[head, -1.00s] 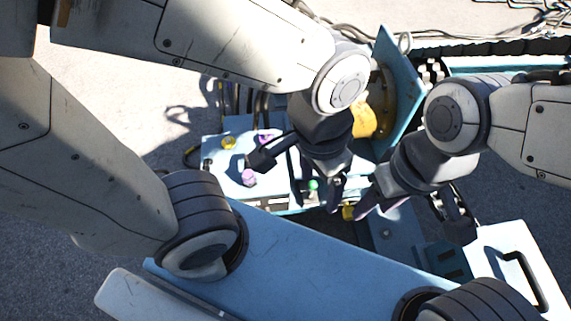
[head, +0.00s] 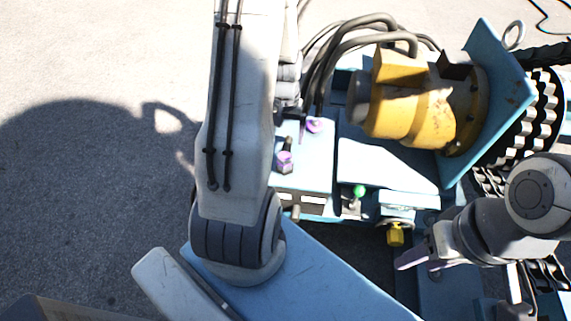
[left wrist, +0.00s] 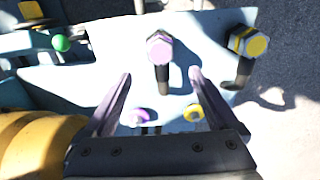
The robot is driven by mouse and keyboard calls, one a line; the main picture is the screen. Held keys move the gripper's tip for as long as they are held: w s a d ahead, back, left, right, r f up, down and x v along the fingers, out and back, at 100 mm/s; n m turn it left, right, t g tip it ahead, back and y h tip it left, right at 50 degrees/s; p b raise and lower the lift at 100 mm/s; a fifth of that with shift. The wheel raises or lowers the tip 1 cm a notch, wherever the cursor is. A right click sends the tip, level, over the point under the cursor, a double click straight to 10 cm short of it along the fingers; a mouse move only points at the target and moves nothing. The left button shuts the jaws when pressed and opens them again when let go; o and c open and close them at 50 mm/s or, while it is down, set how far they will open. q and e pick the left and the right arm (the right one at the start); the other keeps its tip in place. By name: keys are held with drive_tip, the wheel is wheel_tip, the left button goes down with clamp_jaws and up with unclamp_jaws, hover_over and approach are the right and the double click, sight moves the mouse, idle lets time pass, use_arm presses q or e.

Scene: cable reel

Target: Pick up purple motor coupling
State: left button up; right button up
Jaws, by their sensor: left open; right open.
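A purple hex-headed coupling (head: 285,161) with a dark stem stands on a light blue panel in the head view. It also shows near the top middle of the left wrist view (left wrist: 159,47). A second, rounder purple piece (head: 314,125) sits further back; it shows low between my fingers in the left wrist view (left wrist: 138,117). I cannot tell which is the motor coupling. My left gripper (left wrist: 160,74) is open and empty, its fingertips short of the hex-headed piece. My arm hides it in the head view. My right gripper (head: 460,274) is open at the lower right.
Yellow-topped pieces (left wrist: 248,43) and (left wrist: 193,113) stand beside the purple ones. A green knob (head: 358,191) and yellow fitting (head: 395,235) lie to the right. A large yellow motor (head: 410,105) with thick hoses (head: 345,45) rises behind the panel (head: 305,178).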

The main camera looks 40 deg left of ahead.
sight(285, 155)
use_arm(q)
wheel_tip(285, 155, down, 4)
drive_tip(key=shift+f+b, duration=0.25)
drive_tip(key=shift+b, duration=0.2)
drive_tip(key=f, duration=0.1)
drive_tip(key=f+b, duration=0.1)
drive_tip(key=f, duration=0.1)
drive_tip(key=f+b, duration=0.1)
drive_tip(key=f, duration=0.1)
drive_tip(key=shift+s+d+f, duration=0.1)
drive_tip(key=shift+s+f, duration=0.05)
drive_tip(key=shift+s, duration=0.15)
clamp_jaws()
drive_tip(key=shift+r, duration=0.2)
